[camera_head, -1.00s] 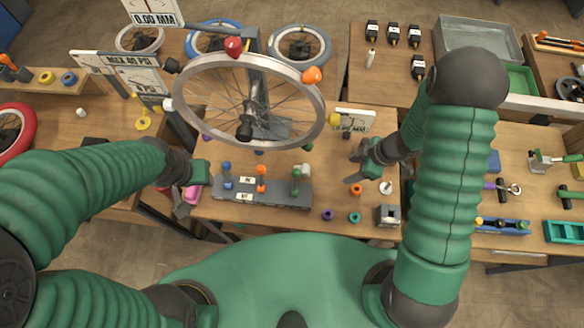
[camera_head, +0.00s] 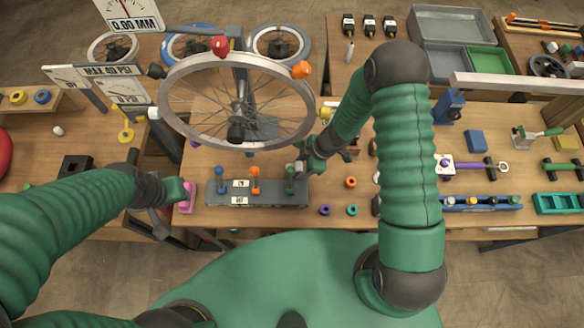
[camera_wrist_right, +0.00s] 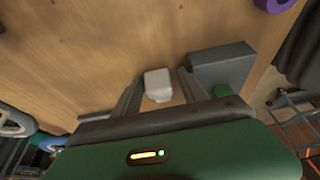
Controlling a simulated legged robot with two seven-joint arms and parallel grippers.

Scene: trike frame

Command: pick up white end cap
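The white end cap (camera_wrist_right: 158,84) shows in the right wrist view as a small pale block on the wooden table. It lies between the fingertips of my right gripper (camera_wrist_right: 158,85), with a narrow gap on either side. The gripper is open. In the head view my right gripper (camera_head: 303,165) is at the right end of the grey peg stand (camera_head: 265,198). It mostly hides the cap there. My left gripper (camera_head: 160,212) hangs at the left table edge, left of a pink part (camera_head: 187,197); its fingers are unclear.
The grey stand with blue, orange and green pegs is close beside the right gripper. A spoked wheel (camera_head: 165,118) on a post rises behind it. Purple (camera_head: 324,210), teal (camera_head: 352,210) and orange (camera_head: 351,182) rings lie to the right on the table.

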